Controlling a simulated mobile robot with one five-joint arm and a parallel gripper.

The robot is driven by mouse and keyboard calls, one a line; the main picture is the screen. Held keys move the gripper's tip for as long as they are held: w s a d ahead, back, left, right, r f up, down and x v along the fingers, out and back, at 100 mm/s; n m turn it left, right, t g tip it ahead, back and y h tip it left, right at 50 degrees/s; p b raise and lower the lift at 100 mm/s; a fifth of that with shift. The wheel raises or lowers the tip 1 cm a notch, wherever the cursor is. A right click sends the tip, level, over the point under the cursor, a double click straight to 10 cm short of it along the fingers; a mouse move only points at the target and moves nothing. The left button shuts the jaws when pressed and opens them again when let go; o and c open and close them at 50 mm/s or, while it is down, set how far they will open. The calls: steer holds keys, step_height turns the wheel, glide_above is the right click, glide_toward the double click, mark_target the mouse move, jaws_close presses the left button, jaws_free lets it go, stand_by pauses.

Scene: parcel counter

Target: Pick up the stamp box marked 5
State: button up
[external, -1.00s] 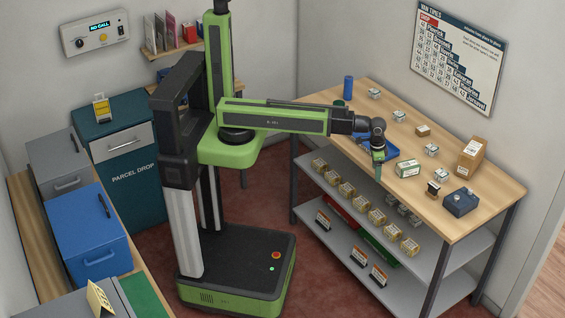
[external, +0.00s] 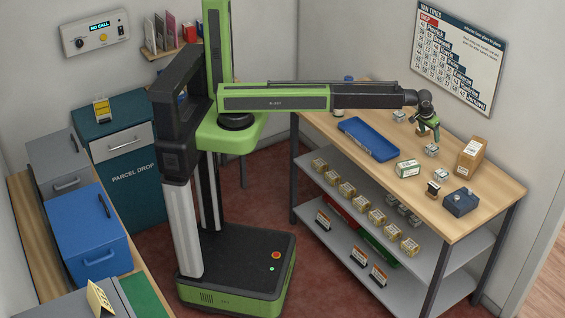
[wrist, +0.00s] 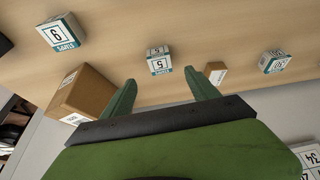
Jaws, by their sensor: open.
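The stamp box marked 5 (wrist: 159,60) is a small white cube with a teal band. In the wrist view it sits on the wooden counter beyond and between the fingertips, not touching them. It appears to be the small white box (external: 431,150) just below my gripper in the external view. My gripper (wrist: 160,92) is open and empty, its two green fingers spread apart. In the external view my gripper (external: 430,134) hangs over the counter's right half.
A brown carton (wrist: 80,93) stands left of the fingers and a small brown box (wrist: 215,72) by the right fingertip. Other stamp boxes stand at upper left (wrist: 62,32) and right (wrist: 274,62).

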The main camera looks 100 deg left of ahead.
mark_target(433, 146)
steer(key=b+x, duration=0.9)
steer(key=x, duration=0.2)
steer(key=shift+w+a+f, duration=0.15)
steer(key=shift+w, duration=0.1)
steer(key=c, duration=1.5)
steer(key=shift+r+p, duration=0.25)
steer(key=shift+p, duration=0.05)
steer(key=shift+r+p, duration=0.5)
step_height(433, 146, up, 4)
steer(key=p, duration=0.4)
steer(key=shift+s+d+r+p, duration=0.45)
steer(key=shift+d+r+p, duration=0.55)
steer(key=shift+d, duration=0.9)
steer(key=shift+s+d+r+p, duration=0.5)
steer(key=shift+d+r+p, duration=0.45)
steer(key=shift+d, duration=0.95)
steer(key=shift+s+d+r+p, duration=0.45)
steer(key=shift+d+r+p, duration=0.55)
steer(key=shift+d, duration=0.9)
